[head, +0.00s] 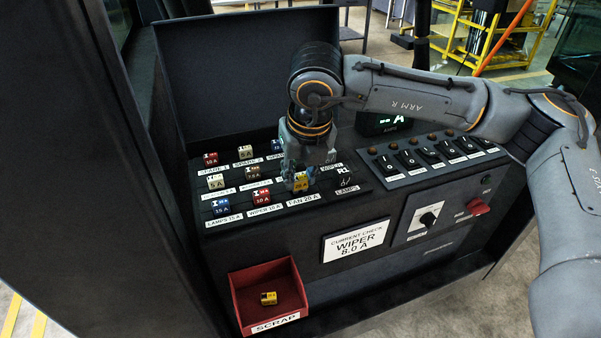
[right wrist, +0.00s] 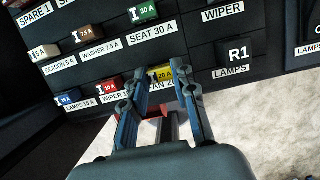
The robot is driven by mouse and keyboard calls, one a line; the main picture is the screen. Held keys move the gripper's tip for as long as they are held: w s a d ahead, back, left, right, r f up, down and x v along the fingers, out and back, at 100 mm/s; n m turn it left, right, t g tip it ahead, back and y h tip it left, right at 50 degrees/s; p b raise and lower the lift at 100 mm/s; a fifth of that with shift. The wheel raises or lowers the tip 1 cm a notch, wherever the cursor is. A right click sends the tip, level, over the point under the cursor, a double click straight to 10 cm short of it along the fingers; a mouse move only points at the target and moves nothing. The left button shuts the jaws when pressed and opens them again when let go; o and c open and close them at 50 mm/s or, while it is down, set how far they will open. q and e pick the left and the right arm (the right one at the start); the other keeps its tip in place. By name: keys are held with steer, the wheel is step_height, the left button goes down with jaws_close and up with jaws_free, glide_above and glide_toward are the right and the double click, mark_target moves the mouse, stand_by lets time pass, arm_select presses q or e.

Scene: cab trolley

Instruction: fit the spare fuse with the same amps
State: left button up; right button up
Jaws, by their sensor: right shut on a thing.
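My right gripper (head: 300,180) comes down over the front row of the fuse panel (head: 235,222). It is shut on a yellow 20 A fuse (head: 301,183) at the FAN 20 A place. In the right wrist view the yellow fuse (right wrist: 160,73) shows between the fingertips (right wrist: 161,88), just above the partly covered FAN label. I cannot tell how deep it sits. A second yellow fuse (head: 268,298) lies in the red SCRAP bin (head: 263,273). A red fuse (head: 210,159) and a tan fuse (head: 245,152) sit in the spare row. My left gripper is not in view.
Other fuses stand close by, including the red WIPER fuse (head: 261,196) and the blue LAMPS fuse (head: 221,206). The R1 relay (right wrist: 238,52) is right of the gripper. A switch row (head: 430,155) lies further right. The open lid (head: 240,70) stands behind.

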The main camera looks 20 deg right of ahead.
steer(key=shift+f+b, duration=0.6)
steer(key=shift+b, duration=0.15)
stand_by(0.8)
steer(key=o, duration=0.9)
